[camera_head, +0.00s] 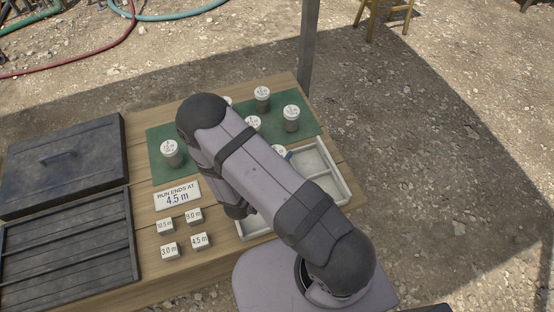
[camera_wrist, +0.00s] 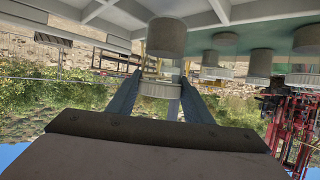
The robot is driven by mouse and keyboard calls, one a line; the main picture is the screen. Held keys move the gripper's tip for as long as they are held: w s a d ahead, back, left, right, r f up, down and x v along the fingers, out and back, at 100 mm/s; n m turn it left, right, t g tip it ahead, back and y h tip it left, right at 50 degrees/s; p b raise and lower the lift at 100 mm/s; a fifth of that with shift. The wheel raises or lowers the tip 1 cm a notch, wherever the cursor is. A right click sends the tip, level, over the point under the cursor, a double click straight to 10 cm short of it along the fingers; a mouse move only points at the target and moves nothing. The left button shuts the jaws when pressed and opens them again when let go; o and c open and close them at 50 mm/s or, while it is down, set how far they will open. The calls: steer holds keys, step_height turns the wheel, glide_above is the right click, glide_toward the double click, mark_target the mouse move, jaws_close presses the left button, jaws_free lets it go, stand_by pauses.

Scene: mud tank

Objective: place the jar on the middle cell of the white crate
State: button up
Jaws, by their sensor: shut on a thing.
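The jar (camera_wrist: 166,37) shows at the top middle of the wrist view, with dark grey matter at its base, a clear part, and a pale lid towards my gripper. My gripper (camera_wrist: 161,80) is shut on it around the lid end. In the head view my arm hides most of my gripper; a white lid (camera_head: 279,150) beside a bluish fingertip appears to be the held jar. The white crate (camera_head: 320,178) lies right of and under my arm, which hides its middle. Its dividers (camera_wrist: 230,13) show at the top of the wrist view. I cannot tell the jar's height over it.
Several lidded jars stand on the green mat (camera_head: 160,138), including one at the left (camera_head: 171,153) and one at the right (camera_head: 291,118). A sign (camera_head: 177,196) reads "RUN ENDS AT 4.5 m". Numbered blocks (camera_head: 194,216) lie below it. A dark lidded box (camera_head: 65,158) is left.

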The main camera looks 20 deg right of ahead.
steer(key=shift+f+p, duration=0.3)
steer(key=shift+f, duration=1.45)
steer(key=shift+f, duration=0.1)
steer(key=shift+f, duration=0.15)
steer(key=o, duration=1.5)
